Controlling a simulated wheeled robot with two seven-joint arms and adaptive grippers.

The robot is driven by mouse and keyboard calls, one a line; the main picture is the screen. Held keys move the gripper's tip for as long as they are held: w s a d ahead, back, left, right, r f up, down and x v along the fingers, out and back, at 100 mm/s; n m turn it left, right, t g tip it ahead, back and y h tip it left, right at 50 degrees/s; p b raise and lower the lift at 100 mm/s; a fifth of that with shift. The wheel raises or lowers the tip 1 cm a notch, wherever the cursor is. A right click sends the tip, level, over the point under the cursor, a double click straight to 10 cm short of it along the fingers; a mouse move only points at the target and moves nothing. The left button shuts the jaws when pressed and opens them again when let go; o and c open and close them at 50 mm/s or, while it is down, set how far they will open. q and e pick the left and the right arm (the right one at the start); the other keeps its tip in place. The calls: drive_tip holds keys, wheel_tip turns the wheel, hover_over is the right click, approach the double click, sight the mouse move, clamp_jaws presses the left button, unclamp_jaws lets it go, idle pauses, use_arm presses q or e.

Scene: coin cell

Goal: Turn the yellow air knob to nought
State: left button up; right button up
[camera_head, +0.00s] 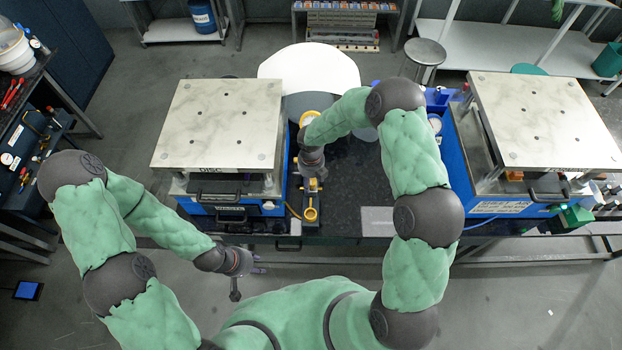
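A small yellow round part (310,214), which looks like the air knob, is on the dark bench top between the two presses. Its setting is too small to read. My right gripper (312,184) points down just behind it, with the forearm coming from the upper right. The fingers are small and partly hidden by the wrist, and I cannot tell whether they touch anything. My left gripper (255,270) hangs low in front of the bench's front edge, apart from the bench objects. Its finger opening is unclear.
A blue press labelled DISC with a pale top plate (217,105) stands left of the knob, and a similar press (545,105) stands right. A yellow-ringed round gauge (309,117) is behind my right wrist. The dark bench top (350,180) has clear room right of the knob.

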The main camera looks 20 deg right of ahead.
drive_tip(key=shift+r, duration=0.1)
wheel_tip(320, 180, up, 12)
idle(0.6)
idle(0.5)
